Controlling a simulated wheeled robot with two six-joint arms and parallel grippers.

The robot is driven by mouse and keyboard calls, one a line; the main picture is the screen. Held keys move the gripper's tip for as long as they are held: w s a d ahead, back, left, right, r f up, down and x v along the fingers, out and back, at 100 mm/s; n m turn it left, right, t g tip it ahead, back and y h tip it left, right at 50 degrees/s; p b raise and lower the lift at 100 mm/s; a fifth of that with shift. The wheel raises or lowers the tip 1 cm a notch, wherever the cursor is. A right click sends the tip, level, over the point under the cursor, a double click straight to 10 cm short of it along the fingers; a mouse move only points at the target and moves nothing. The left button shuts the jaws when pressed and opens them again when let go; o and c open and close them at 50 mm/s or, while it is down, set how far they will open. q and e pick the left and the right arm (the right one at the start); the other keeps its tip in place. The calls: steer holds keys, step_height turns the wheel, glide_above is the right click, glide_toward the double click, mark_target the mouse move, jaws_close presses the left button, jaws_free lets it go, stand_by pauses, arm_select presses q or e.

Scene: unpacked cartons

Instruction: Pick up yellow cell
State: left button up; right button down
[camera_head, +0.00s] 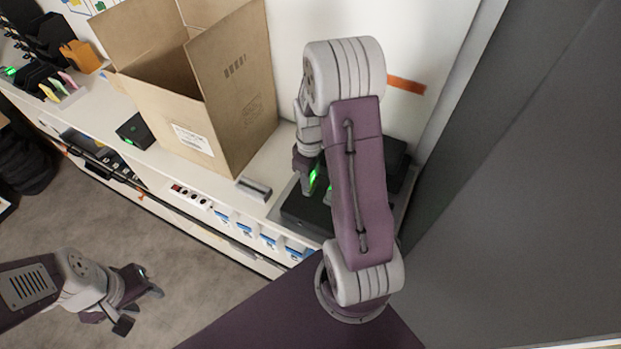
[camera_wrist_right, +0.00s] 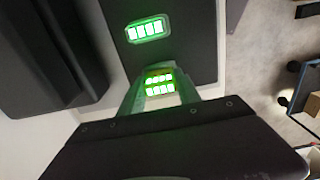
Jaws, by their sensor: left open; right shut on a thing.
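My right gripper (camera_head: 310,180) is low over a black device (camera_head: 305,218) on the counter, partly hidden by my right arm. In the right wrist view its fingers (camera_wrist_right: 160,92) are shut on a block with a green-lit face (camera_wrist_right: 160,80). The block's body colour is lost in the green glow, so I cannot tell if it is yellow. A second green-lit face (camera_wrist_right: 147,29) shows in the black panel (camera_wrist_right: 180,60) beyond it. My left gripper (camera_head: 139,306) is open and empty above the floor at lower left.
An open cardboard carton (camera_head: 185,105) stands on the white counter, left of my right arm. A small black box (camera_head: 135,130) sits left of it. An orange object (camera_head: 80,56) and a rack with small coloured pieces (camera_head: 62,88) stand further left. A grey wall panel (camera_head: 530,190) closes the right side.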

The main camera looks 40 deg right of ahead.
step_height(320, 180, up, 4)
steer(key=shift+r, duration=0.1)
steer(key=s+a+r+b, duration=0.1)
steer(key=s+a+r, duration=0.5)
steer(key=a, duration=0.3)
steer(key=shift+s+r, duration=0.3)
steer(key=shift+s, duration=0.4)
